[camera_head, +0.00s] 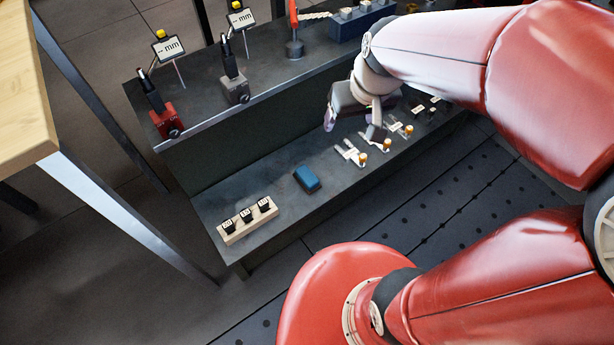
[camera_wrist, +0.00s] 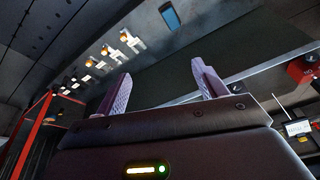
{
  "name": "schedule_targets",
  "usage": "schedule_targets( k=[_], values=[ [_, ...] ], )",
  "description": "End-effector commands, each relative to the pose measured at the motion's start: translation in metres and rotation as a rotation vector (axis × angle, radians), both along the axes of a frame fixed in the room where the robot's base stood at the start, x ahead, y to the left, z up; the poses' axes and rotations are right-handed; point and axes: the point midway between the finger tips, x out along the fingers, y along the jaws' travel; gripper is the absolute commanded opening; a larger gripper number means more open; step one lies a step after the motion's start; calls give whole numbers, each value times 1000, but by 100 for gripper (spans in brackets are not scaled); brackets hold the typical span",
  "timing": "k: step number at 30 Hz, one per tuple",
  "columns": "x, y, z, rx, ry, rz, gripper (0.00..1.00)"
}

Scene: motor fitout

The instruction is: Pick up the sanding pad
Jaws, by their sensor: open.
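The sanding pad appears to be the small blue block (camera_head: 307,179) lying on the lower shelf. It also shows in the wrist view (camera_wrist: 170,16), near the top edge, beyond my fingertips. My gripper (camera_head: 352,125) is above the lower shelf, to the right of and farther back than the pad in the head view. In the wrist view my gripper (camera_wrist: 160,72) has its two fingers wide apart, with nothing between them. The pad is apart from the fingers and fully uncovered in the head view.
A wooden block with black labelled pieces (camera_head: 248,221) stands left of the pad. Several small gauges with orange knobs (camera_head: 362,159) line the shelf to its right. The upper shelf (camera_head: 205,98) overhangs behind, bearing red-based (camera_head: 168,123) and grey-based (camera_head: 235,90) gauge stands. Bare shelf surrounds the pad.

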Motion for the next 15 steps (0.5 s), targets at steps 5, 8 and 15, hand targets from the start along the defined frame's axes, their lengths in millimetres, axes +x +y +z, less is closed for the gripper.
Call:
schedule_targets(
  k=[5,8,15],
  values=[
    [43,32,-70,-28,93,105,71],
    [60,49,-114,-52,137,163,71],
    [81,79,-218,-126,219,284,71]
  ],
)
